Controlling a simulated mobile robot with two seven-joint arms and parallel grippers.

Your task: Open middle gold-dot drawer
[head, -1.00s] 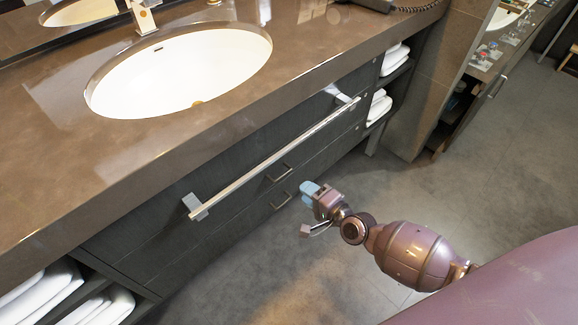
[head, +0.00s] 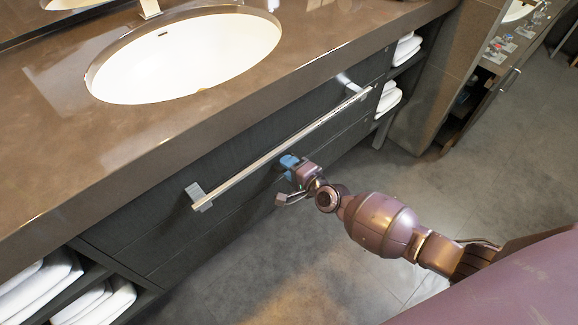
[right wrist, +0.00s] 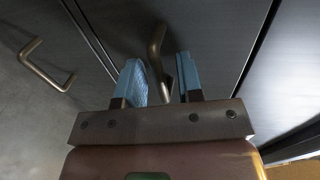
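The dark vanity drawer front (head: 235,195) is closed below the sink in the head view. No gold dot can be made out. My right gripper (head: 290,164) is at the drawer front and covers the small drawer handles there. In the right wrist view its two blue fingers (right wrist: 160,82) are open. A bronze bar handle (right wrist: 156,48) shows in the gap between them, its lower end reaching between the fingertips; contact cannot be told. A second bronze handle (right wrist: 46,66) is on the panel to the left. My left gripper is not in view.
A long silver towel bar (head: 285,145) runs across the vanity front, just above my right gripper. The brown countertop (head: 70,140) with a white sink (head: 185,60) overhangs. Folded towels (head: 388,98) sit on side shelves. The floor at the right is clear.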

